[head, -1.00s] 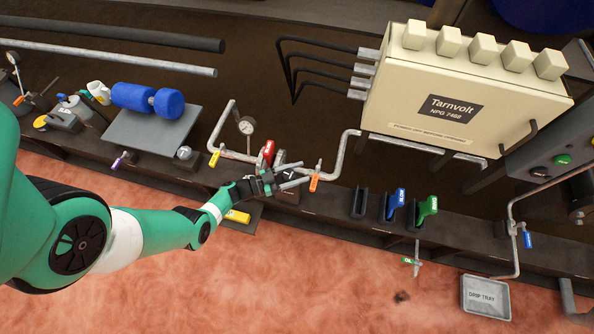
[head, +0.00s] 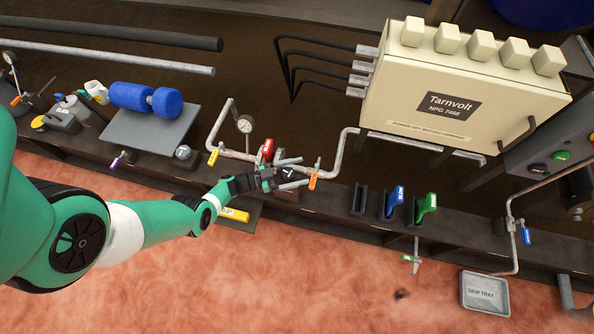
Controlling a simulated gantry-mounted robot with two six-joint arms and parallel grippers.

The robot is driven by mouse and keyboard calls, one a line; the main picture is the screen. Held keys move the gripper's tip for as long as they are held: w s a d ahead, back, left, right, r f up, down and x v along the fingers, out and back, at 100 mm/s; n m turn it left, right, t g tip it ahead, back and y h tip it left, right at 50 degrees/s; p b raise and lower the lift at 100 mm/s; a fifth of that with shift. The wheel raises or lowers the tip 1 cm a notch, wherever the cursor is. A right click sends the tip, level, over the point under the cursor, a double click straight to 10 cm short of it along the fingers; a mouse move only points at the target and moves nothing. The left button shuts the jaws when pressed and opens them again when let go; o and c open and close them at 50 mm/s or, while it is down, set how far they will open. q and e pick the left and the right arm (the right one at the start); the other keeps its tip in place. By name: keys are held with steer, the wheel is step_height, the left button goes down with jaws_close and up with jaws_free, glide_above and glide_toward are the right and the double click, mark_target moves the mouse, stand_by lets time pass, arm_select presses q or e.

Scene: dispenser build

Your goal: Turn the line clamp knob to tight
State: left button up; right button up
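My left gripper (head: 303,171) reaches over the pipe line at the bench edge. Its two grey fingers are spread apart, with a visible gap between them. A dark block (head: 287,195) on the bench lies under and behind the fingers; it may be the line clamp, but its knob and any marking cannot be made out. A red handle (head: 267,149) stands just beyond the gripper. An orange handle (head: 313,181) on the pipe is close to the right fingertip; whether they touch cannot be told. My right gripper is not in view.
A yellow-handled valve (head: 213,157) and a gauge (head: 245,125) are on the pipe to the left. Blue (head: 396,199) and green (head: 427,205) handles stand in brackets to the right. A cream Tarnvolt box (head: 465,90) stands behind. The drip tray (head: 484,312) sits front right.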

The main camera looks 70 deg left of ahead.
arm_select(q)
steer(key=s+a+p, duration=0.1)
steer(key=s, duration=1)
steer(key=shift+s+a, duration=0.25)
steer(key=shift+a, duration=0.15)
